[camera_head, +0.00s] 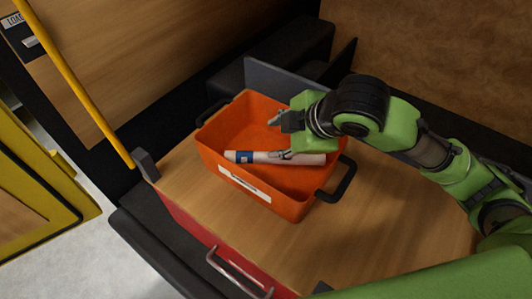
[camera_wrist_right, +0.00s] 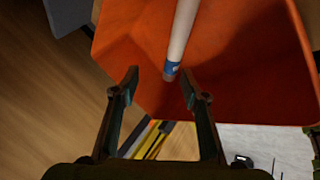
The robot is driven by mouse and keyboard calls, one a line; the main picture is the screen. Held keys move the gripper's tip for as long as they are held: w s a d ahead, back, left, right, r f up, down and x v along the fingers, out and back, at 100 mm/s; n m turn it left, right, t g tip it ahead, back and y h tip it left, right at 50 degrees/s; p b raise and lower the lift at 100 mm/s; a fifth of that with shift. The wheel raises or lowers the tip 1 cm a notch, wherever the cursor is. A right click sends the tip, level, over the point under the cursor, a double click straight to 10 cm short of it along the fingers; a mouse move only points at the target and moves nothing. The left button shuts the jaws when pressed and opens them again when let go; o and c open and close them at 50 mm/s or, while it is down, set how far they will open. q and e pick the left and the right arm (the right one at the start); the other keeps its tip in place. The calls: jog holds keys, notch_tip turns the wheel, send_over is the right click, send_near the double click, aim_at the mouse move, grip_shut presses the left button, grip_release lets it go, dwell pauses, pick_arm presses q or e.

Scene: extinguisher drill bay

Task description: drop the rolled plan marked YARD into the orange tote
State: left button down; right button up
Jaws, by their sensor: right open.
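The orange tote (camera_head: 290,208) stands on a wooden top, and its inside also shows in the wrist view (camera_wrist_right: 130,35). A pale rolled plan (camera_head: 300,159) with a blue band near its left end is within the tote's outline, close to the near wall. I cannot tell whether it rests on the floor. Its marking is too small to read. My right gripper (camera_head: 279,136) is open over the tote, its fingers apart. In the wrist view the plan (camera_wrist_right: 182,30) lies beyond the open fingertips (camera_wrist_right: 160,78), its banded end showing between them. My left gripper is out of view.
The wooden top (camera_head: 375,215) is clear around the tote, with a red drawer front and metal handle (camera_head: 238,275) below. A yellow rail (camera_head: 75,85) rises at left. A dark grey panel (camera_head: 270,78) stands behind the tote.

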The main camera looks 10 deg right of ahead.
jog(key=v, duration=0.7)
jog(key=shift+s+r, duration=0.2)
jog(key=shift+d, duration=0.15)
